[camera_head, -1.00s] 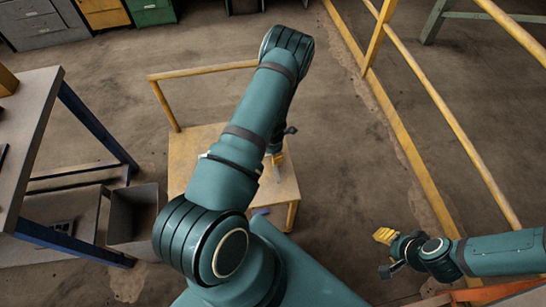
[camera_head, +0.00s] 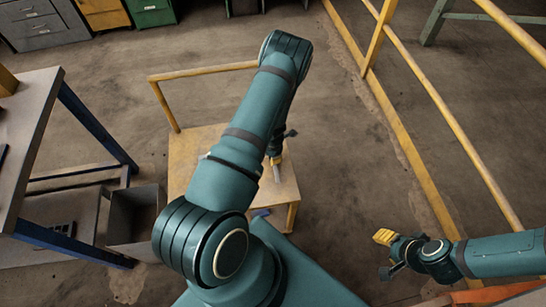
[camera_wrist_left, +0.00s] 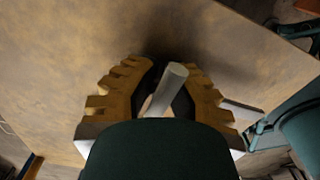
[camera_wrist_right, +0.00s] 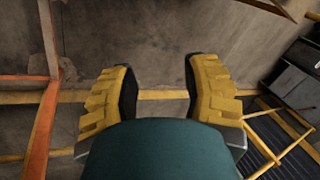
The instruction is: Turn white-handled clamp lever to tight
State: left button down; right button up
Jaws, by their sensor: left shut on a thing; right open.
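The white handle (camera_wrist_left: 168,88) of the clamp lever shows in the left wrist view as a pale, tilted rod between my left gripper's toothed yellow fingers. My left gripper (camera_wrist_left: 162,92) is shut on it. In the head view, my left gripper (camera_head: 275,158) is small and partly behind my arm, over the wooden top of a cart (camera_head: 285,190). The handle shows there as a short pale stub (camera_head: 277,173) below it. The lever's pivot and clamp body are hidden. My right gripper (camera_head: 384,237) is at the right, away from the cart. The right wrist view shows it (camera_wrist_right: 160,90) open and empty.
The cart has a yellow push rail (camera_head: 205,71) at its far side. A grey bin (camera_head: 135,215) and a blue-legged workbench (camera_head: 40,95) stand to the left. A yellow railing (camera_head: 455,115) runs along the right. Floor between cart and railing is clear.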

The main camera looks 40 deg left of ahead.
jog(key=shift+f, duration=0.1)
pick_arm(q)
jog(key=m+b, duration=0.2)
jog(key=m, duration=0.1)
jog(key=shift+f+m, duration=0.1)
jog(key=shift+m, duration=0.3)
jog(key=m+b, duration=0.2)
jog(key=m, duration=0.3)
jog(key=shift+w, duration=0.1)
jog(key=m+b, duration=0.1)
jog(key=m, duration=0.3)
jog(key=m+b, duration=0.1)
jog(key=m, duration=0.3)
jog(key=shift+m, duration=0.4)
pick_arm(e)
notch_tip(320, 180, down, 6)
jog(key=s, duration=0.1)
jog(key=shift+s+f, duration=0.2)
pick_arm(q)
jog(key=shift+b, duration=0.3)
pick_arm(e)
jog(key=shift+a, duration=0.1)
pick_arm(q)
jog(key=c, duration=1)
grip_release()
